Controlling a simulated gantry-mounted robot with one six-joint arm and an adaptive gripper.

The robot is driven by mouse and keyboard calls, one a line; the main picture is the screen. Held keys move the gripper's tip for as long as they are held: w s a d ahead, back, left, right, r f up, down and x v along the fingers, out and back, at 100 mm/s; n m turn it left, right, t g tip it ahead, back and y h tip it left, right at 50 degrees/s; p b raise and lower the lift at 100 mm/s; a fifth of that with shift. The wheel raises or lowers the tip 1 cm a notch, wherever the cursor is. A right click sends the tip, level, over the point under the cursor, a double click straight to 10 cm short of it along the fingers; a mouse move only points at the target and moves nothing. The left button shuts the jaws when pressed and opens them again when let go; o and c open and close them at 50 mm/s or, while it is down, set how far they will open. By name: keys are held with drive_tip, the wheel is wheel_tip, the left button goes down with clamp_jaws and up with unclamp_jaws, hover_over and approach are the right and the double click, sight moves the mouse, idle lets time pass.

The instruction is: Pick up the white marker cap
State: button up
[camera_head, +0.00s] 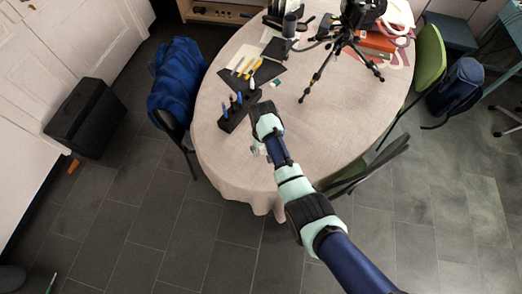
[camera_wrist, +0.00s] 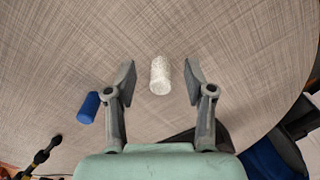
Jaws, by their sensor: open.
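The white marker cap (camera_wrist: 160,75) is a small, pale, speckled cylinder on the table. In the wrist view it sits between the two fingers of my gripper (camera_wrist: 160,82), with a gap on each side. The fingers are open and touch nothing that I can see. In the head view my gripper (camera_head: 258,152) is low over the near left part of the table, and the cap cannot be made out there.
A blue cap (camera_wrist: 88,107) lies just left of the left finger. A dark holder (camera_head: 238,112) with upright tools stands close behind my wrist. A tripod (camera_head: 343,45) stands farther back on the round table (camera_head: 330,130). The table's near edge is close.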

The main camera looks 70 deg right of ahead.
sight(262, 150)
wheel_tip(262, 150, down, 2)
drive_tip(key=shift+f, duration=0.1)
drive_tip(key=shift+c, duration=0.3)
drive_tip(key=c, duration=0.7)
wheel_tip(262, 150, up, 20)
drive_tip(key=p, duration=0.7)
